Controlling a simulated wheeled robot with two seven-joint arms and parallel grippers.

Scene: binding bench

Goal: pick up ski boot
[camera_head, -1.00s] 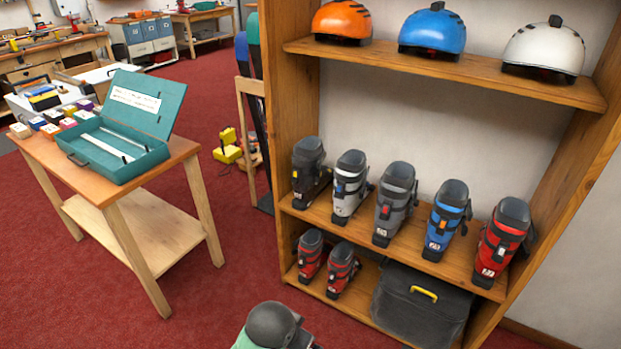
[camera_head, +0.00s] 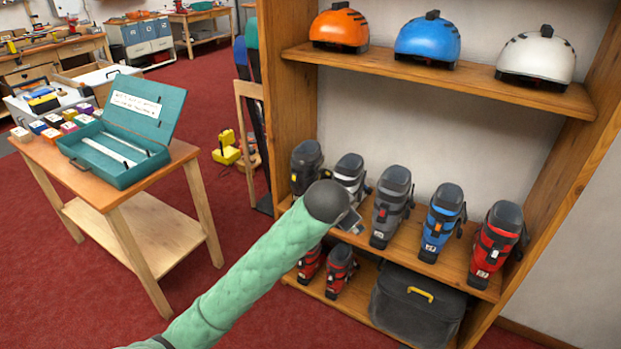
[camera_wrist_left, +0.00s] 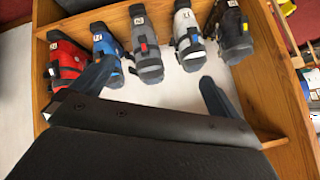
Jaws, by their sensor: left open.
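A row of ski boots stands upright on the middle shelf: a black boot (camera_head: 306,168), a white boot (camera_head: 349,170), a grey boot (camera_head: 391,207), a blue boot (camera_head: 441,223) and a red boot (camera_head: 496,245). My left gripper (camera_head: 350,220) is in front of the shelf by the white boot and hides its lower part. In the left wrist view the gripper's two fingers (camera_wrist_left: 153,88) are spread with nothing between them. There the row appears upside down, with the grey boot (camera_wrist_left: 147,48) near the middle, just beyond the fingers. My right gripper is out of view.
Two small red boots (camera_head: 341,270) and a dark case (camera_head: 417,305) sit on the lowest shelf. Helmets (camera_head: 427,38) line the top shelf. The wooden side panel (camera_head: 287,105) bounds the rack. A table with a teal toolbox (camera_head: 120,165) stands left.

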